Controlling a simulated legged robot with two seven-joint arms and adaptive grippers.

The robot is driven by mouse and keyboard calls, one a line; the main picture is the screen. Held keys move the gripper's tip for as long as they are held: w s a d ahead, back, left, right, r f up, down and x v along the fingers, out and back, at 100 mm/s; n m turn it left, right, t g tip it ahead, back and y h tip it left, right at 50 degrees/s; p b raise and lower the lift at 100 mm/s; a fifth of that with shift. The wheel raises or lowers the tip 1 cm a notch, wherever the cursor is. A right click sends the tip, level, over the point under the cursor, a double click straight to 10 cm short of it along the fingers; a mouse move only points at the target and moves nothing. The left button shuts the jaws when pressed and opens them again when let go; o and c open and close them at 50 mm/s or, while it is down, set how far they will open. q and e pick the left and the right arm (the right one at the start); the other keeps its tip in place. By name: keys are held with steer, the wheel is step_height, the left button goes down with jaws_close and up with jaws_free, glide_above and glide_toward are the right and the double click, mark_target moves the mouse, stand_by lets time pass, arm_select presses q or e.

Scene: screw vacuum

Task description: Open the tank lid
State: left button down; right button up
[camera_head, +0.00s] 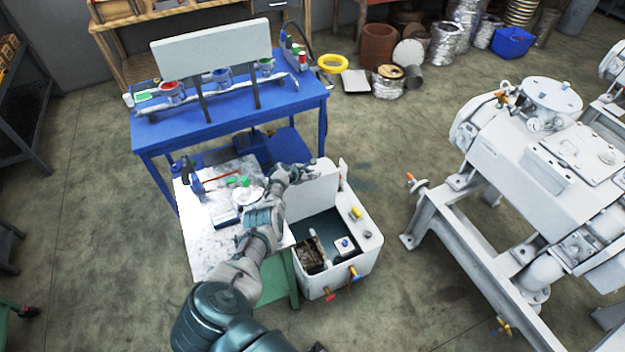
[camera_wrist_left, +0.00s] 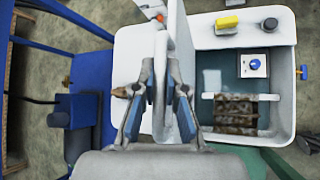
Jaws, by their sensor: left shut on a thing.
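The white tank (camera_head: 334,278) stands on the floor with its top open. Its white lid (camera_head: 315,193) stands roughly upright at the tank's left side. My left gripper (camera_head: 298,172) is at the lid's upper left edge. In the left wrist view the gripper (camera_wrist_left: 166,100) has one finger on each side of the lid (camera_wrist_left: 180,50), shut on it. The open tank (camera_wrist_left: 285,85) shows a dark inside with a brown block (camera_wrist_left: 236,113) and a white piece with a blue knob (camera_wrist_left: 253,65). My right gripper is not in view.
A white-topped table (camera_head: 205,245) with tools stands left of the tank. A blue workbench (camera_head: 230,118) is behind it. A large white machine (camera_head: 540,160) stands at the right, with clear floor between it and the tank.

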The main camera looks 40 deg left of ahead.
arm_select(q)
steer(key=shift+a+f, duration=0.1)
steer(key=shift+f, duration=0.1)
steer(key=c, duration=1.2)
jaws_free()
steer(key=shift+w+d+r, duration=0.1)
steer(key=shift+d+r, duration=0.1)
steer(key=shift+d, duration=0.3)
steer(key=shift+a+r, duration=0.1)
steer(key=shift+r, duration=0.05)
steer(key=shift+s+a, duration=0.35)
steer(key=shift+a, duration=0.1)
steer(key=shift+s+a, duration=0.1)
steer(key=shift+s, duration=0.15)
steer(key=d+v, duration=0.1)
steer(key=v, duration=0.9)
steer(key=shift+s+d+r, duration=0.2)
steer(key=shift+r, duration=0.25)
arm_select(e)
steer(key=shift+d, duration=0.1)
arm_select(q)
steer(key=shift+d+r, duration=0.1)
steer(key=shift+d, duration=0.1)
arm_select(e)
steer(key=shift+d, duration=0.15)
